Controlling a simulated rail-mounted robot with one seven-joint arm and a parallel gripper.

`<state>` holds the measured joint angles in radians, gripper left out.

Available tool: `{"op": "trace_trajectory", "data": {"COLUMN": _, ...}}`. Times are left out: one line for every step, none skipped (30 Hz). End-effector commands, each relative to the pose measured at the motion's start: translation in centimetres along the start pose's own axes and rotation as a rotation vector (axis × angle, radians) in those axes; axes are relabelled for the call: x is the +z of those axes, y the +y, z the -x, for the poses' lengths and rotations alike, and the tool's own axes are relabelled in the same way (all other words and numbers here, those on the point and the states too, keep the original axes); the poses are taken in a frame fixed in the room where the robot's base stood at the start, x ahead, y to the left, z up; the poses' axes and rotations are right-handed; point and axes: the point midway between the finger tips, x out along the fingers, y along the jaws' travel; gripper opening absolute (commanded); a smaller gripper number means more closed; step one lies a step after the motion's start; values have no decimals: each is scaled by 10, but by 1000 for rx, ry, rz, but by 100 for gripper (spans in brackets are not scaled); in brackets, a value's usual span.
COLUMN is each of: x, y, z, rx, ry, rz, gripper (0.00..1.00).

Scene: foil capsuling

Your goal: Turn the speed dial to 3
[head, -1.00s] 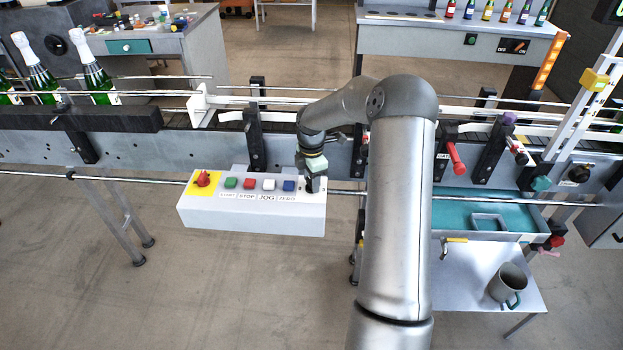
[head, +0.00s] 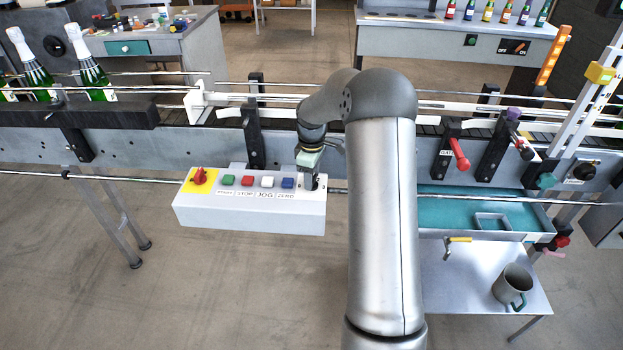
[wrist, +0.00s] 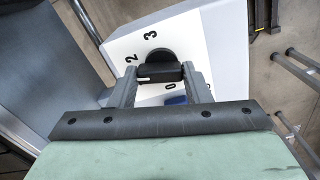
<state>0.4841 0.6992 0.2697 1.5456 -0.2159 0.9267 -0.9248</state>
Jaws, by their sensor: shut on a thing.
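The speed dial (wrist: 160,56) is a black round knob with a raised grip bar on a white plate. In the wrist view the numerals 2, 3 and 0 show around it, with 3 (wrist: 150,35) beyond the knob and 2 (wrist: 131,58) to its left. My gripper (wrist: 160,76) is shut on the grip bar, one finger at each end. Which numeral the dial points at is not clear. In the head view my gripper (head: 309,181) is at the right end of the white control box (head: 250,216) and mostly hides the dial.
Left of the dial on the box are blue (head: 288,183), white, red and green buttons and a red knob on yellow (head: 200,177). The conveyor (head: 200,146) runs behind, with green bottles at left. A teal tray (head: 450,212) and a mug (head: 513,285) are at right.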

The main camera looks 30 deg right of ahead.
Motion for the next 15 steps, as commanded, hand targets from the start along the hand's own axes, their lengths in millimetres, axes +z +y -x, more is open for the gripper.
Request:
{"op": "trace_trajectory", "data": {"x": 0, "y": 1, "z": -1, "rx": 4, "ry": 0, "rz": -45, "gripper": 21}}
{"op": "trace_trajectory", "data": {"x": 0, "y": 1, "z": -1, "rx": 4, "ry": 0, "rz": -73, "gripper": 21}}
{"op": "trace_trajectory", "data": {"x": 0, "y": 1, "z": -1, "rx": 4, "ry": 0, "rz": -110, "gripper": 21}}
{"op": "trace_trajectory", "data": {"x": 0, "y": 1, "z": -1, "rx": 4, "ry": 0, "rz": -139, "gripper": 21}}
{"op": "trace_trajectory", "data": {"x": 0, "y": 1, "z": 0, "rx": 4, "ry": 1, "rz": -168, "gripper": 21}}
{"op": "trace_trajectory", "data": {"x": 0, "y": 1, "z": 0, "rx": 4, "ry": 1, "rz": -206, "gripper": 21}}
{"op": "trace_trajectory", "data": {"x": 0, "y": 1, "z": 0, "rx": 5, "ry": 0, "rz": -235, "gripper": 21}}
{"op": "trace_trajectory", "data": {"x": 0, "y": 1, "z": 0, "rx": 5, "ry": 1, "rz": -263, "gripper": 21}}
{"op": "trace_trajectory", "data": {"x": 0, "y": 1, "z": 0, "rx": 4, "ry": 1, "rz": -300, "gripper": 21}}
{"op": "trace_trajectory", "data": {"x": 0, "y": 1, "z": 0, "rx": 4, "ry": 1, "rz": -329, "gripper": 21}}
{"op": "trace_trajectory", "data": {"x": 1, "y": 1, "z": 0, "rx": 4, "ry": 0, "rz": -358, "gripper": 21}}
{"op": "trace_trajectory", "data": {"x": 1, "y": 0, "z": 0, "rx": 3, "ry": 1, "rz": -396, "gripper": 21}}
{"op": "trace_trajectory", "data": {"x": 0, "y": 0, "z": 0, "rx": 3, "ry": 1, "rz": -425, "gripper": 21}}
{"op": "trace_trajectory", "data": {"x": 1, "y": 0, "z": 0, "rx": 3, "ry": 0, "rz": -453, "gripper": 21}}
{"op": "trace_trajectory", "data": {"x": 1, "y": 0, "z": 0, "rx": 3, "ry": 0, "rz": -491, "gripper": 21}}
